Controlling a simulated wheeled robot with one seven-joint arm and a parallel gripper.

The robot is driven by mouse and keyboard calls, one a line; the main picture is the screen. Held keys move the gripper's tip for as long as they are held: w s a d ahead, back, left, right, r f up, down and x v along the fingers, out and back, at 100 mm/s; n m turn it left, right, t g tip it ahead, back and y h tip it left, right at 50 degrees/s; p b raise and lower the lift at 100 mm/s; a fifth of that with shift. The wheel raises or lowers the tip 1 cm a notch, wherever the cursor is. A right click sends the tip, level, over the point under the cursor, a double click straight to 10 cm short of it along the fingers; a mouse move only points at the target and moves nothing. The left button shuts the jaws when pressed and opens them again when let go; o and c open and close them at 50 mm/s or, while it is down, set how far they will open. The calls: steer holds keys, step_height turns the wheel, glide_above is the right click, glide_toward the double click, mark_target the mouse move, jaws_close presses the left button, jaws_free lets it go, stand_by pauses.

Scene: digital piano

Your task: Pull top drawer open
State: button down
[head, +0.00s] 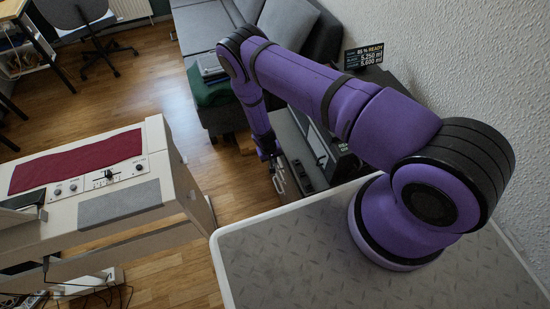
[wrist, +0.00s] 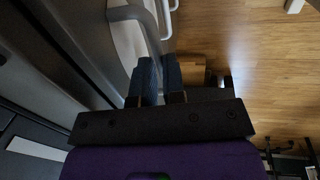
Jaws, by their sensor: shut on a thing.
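The drawer unit (head: 296,150) stands low against the wall beyond my base, and pale bar handles (head: 279,182) show on its front. My purple arm reaches over to it, with my gripper (head: 268,154) low at that front. In the wrist view, the two dark fingertips of my gripper (wrist: 158,68) are closed around the end of a grey curved bar handle (wrist: 148,28). A second, white handle (wrist: 171,6) shows just beyond it. The drawer front is mostly hidden by the arm and gripper, so I cannot tell how far the top drawer stands out.
A grey sofa (head: 195,28) with a folded green cloth (head: 212,93) stands behind the drawer unit. The digital piano (head: 105,180) stands at left. Bare wooden floor (head: 160,95) lies between the piano and the drawers. The textured wall (head: 490,70) bounds the right side.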

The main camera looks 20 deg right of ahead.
steer(key=a, duration=2.5)
steer(key=shift+a, duration=0.2)
steer(key=c, duration=1.5)
jaws_free()
steer(key=r, duration=0.3)
steer(key=a+r, duration=0.1)
steer(key=r, duration=0.3)
steer(key=a+r, duration=0.1)
steer(key=r, duration=0.2)
steer(key=shift+r, duration=0.35)
